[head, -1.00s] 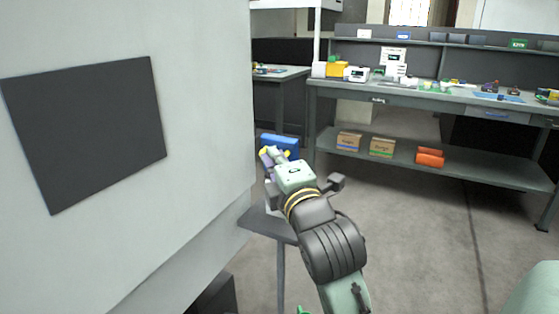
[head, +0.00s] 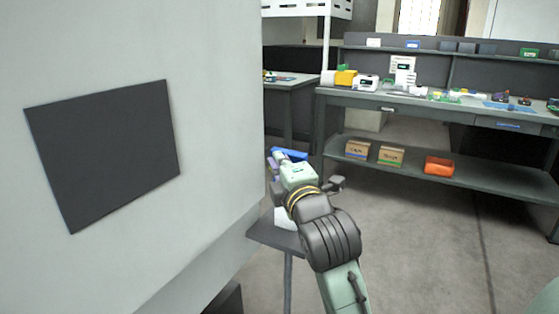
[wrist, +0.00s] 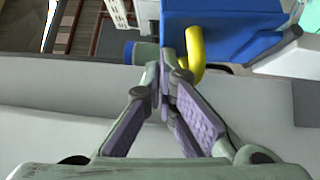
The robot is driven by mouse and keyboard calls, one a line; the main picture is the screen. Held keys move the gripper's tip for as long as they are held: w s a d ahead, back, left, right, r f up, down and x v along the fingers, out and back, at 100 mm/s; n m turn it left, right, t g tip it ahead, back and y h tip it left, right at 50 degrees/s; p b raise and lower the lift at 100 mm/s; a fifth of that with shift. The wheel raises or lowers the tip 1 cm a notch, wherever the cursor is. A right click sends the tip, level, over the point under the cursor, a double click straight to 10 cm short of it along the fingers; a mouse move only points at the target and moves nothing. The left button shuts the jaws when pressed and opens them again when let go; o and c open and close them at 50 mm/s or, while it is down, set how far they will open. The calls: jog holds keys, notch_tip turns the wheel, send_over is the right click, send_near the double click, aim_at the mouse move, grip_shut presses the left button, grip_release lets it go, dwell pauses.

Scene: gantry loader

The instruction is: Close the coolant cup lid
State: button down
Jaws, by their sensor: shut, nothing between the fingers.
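A blue part (head: 288,154) shows just behind my gripper in the head view, beside the edge of the large pale machine. In the wrist view, a blue body (wrist: 228,28) with a bent yellow bar (wrist: 195,52) is just past my fingertips; I take these to belong to the coolant cup and its lid. My gripper (wrist: 166,72) is shut and empty, its tips close to the yellow bar. I cannot tell whether they touch. In the head view my gripper (head: 279,158) hides much of the blue part. How far the lid is open is not clear.
The pale machine wall (head: 150,60) with a dark panel (head: 105,155) fills the left. A small grey stand (head: 272,238) is below my gripper. A workbench (head: 440,105) with boxes on its lower shelf stands at the back right. The floor between is clear.

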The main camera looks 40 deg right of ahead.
jog(key=shift+d+r, duration=0.1)
jog(key=d+m+g+p, duration=0.1)
jog(key=p, duration=0.1)
jog(key=w+d+r+m+g+y+p, duration=0.1)
jog(key=p, duration=0.1)
jog(key=d+m+g+p, duration=0.1)
jog(key=d, duration=0.1)
jog(key=shift+w+r+y+p, duration=0.15)
jog(key=shift+w+y+p, duration=0.15)
jog(key=shift+w+p, duration=0.1)
jog(key=w+d+f, duration=0.1)
jog(key=d+f, duration=0.1)
jog(key=w+d+f+m+g+y, duration=0.1)
jog(key=d, duration=0.2)
jog(key=w+d+f+m+g, duration=0.1)
jog(key=d+f, duration=0.1)
jog(key=d, duration=0.1)
jog(key=shift+w+f+y, duration=0.1)
jog(key=shift+f+y, duration=0.2)
jog(key=shift+y, duration=0.1)
jog(key=shift+w+d+f+b, duration=0.1)
jog(key=shift+d+f+b, duration=0.15)
jog(key=shift+f+b, duration=0.3)
jog(key=shift+w+d+f+b, duration=0.1)
jog(key=shift+d+f+b, duration=0.2)
jog(key=shift+f, duration=0.65)
